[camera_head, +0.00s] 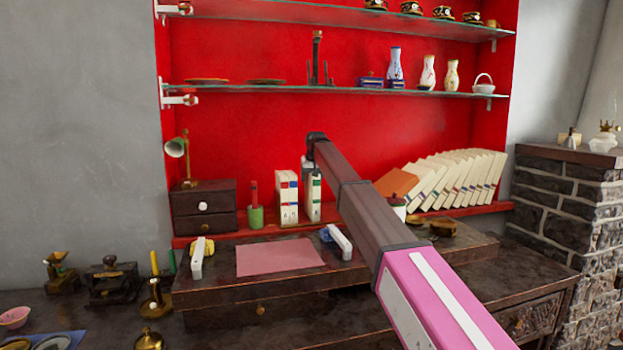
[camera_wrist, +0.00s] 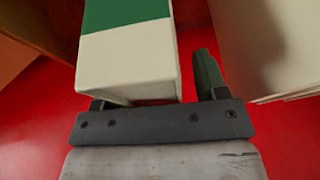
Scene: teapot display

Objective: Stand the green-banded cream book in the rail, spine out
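The cream book with a green band (camera_wrist: 128,65) fills the upper middle of the wrist view, between my gripper's fingers. My gripper (camera_wrist: 150,95) is open: a red gap shows between the book and the right finger. The left finger is mostly hidden by the book. In the head view my gripper (camera_head: 314,178) points down at the upright cream books at the back of the desk. One cream book (camera_head: 311,208) stands there partly behind my gripper. Beside it stand cream books with red and blue bands (camera_head: 288,205). The rail is not clearly distinguishable.
A row of leaning cream books (camera_head: 460,180) stands to the right, with an orange one (camera_head: 396,183) at its left end. A green holder (camera_head: 256,216) and small drawers (camera_head: 203,208) stand left. A glass shelf (camera_head: 270,92) is above. The pink mat (camera_head: 279,257) is bare.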

